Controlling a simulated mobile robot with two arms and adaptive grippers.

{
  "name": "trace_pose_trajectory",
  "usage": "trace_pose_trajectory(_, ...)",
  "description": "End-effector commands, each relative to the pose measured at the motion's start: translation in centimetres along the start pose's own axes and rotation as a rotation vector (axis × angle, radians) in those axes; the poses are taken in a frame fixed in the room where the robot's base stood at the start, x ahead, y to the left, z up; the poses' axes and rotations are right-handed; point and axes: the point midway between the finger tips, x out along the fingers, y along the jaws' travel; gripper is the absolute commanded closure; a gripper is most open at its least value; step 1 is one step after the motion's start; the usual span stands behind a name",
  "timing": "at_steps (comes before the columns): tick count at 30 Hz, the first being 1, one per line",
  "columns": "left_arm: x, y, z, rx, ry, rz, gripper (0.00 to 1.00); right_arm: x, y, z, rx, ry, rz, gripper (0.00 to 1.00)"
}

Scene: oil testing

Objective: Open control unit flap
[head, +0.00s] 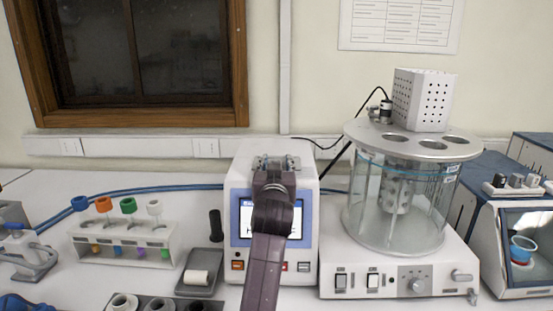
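A white box-shaped unit with a blue-framed screen (243,222) stands in the middle of the bench, with small coloured buttons along its lower front. It may be the control unit, but I cannot make out a separate flap on it. My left gripper (276,162) is in front of the upper part of this unit, seen from behind. My arm hides the middle of the screen and the front below it. The fingertips do not show clearly, so I cannot tell if they are apart or touch the unit. My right gripper is not in view.
To the right stands a glass bath (400,215) on a white base with switches and a knob. A blue-and-white device (518,250) is at the far right. A white rack (125,245) with coloured-capped tubes and a grey tray (199,277) are to the left.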

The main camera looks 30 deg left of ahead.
Motion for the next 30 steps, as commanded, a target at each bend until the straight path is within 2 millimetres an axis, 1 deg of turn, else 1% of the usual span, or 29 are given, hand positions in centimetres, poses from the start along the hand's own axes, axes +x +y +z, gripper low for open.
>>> trace_pose_trajectory(1,0.47,-0.04,-0.13,0.001,0.000,-0.001,0.64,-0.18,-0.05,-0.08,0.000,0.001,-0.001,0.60)
trace_pose_trajectory(5,1.06,-0.03,-0.02,-0.001,0.000,0.000,0.64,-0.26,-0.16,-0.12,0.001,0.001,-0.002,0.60)
trace_pose_trajectory(13,1.17,-0.03,0.02,-0.001,0.000,0.000,0.64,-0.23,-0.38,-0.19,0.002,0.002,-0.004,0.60)
trace_pose_trajectory(14,1.17,-0.03,0.02,-0.001,0.000,0.000,0.66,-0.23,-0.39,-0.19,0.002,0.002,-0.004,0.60)
trace_pose_trajectory(23,1.15,-0.03,0.02,-0.001,0.000,0.000,0.99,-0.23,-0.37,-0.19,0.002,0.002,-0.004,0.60)
trace_pose_trajectory(30,1.15,-0.03,0.03,-0.001,0.000,0.000,1.00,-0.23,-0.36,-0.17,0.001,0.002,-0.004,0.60)
